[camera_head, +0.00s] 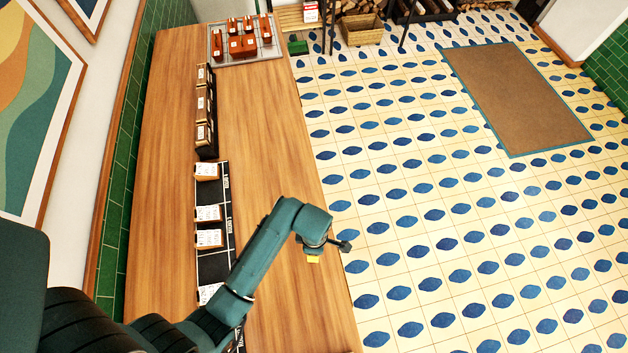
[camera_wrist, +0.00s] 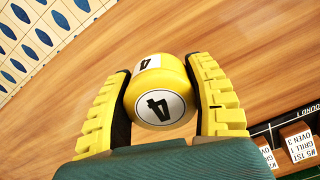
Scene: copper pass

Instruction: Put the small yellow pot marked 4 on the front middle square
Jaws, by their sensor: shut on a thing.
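The small yellow pot marked 4 (camera_wrist: 172,78) is between the two yellow ribbed fingers of my gripper (camera_wrist: 160,70) in the wrist view. Its white labels with a black 4 face the camera. In the head view the pot (camera_head: 313,260) shows as a small yellow patch under my gripper (camera_head: 318,247), near the counter's right edge. My gripper is shut on it. A black board (camera_head: 213,268) divided into squares lies along the counter, left of my gripper. Several squares hold small brown blocks with white labels (camera_head: 208,237). My arm hides the board's near part.
Dark holders with brown and white contents (camera_head: 205,105) stand in line beyond the board. A grey tray (camera_head: 270,52) with orange-red items is at the counter's far end. The wooden counter (camera_head: 262,150) is clear right of the board. Tiled floor (camera_head: 420,220) lies beyond its right edge.

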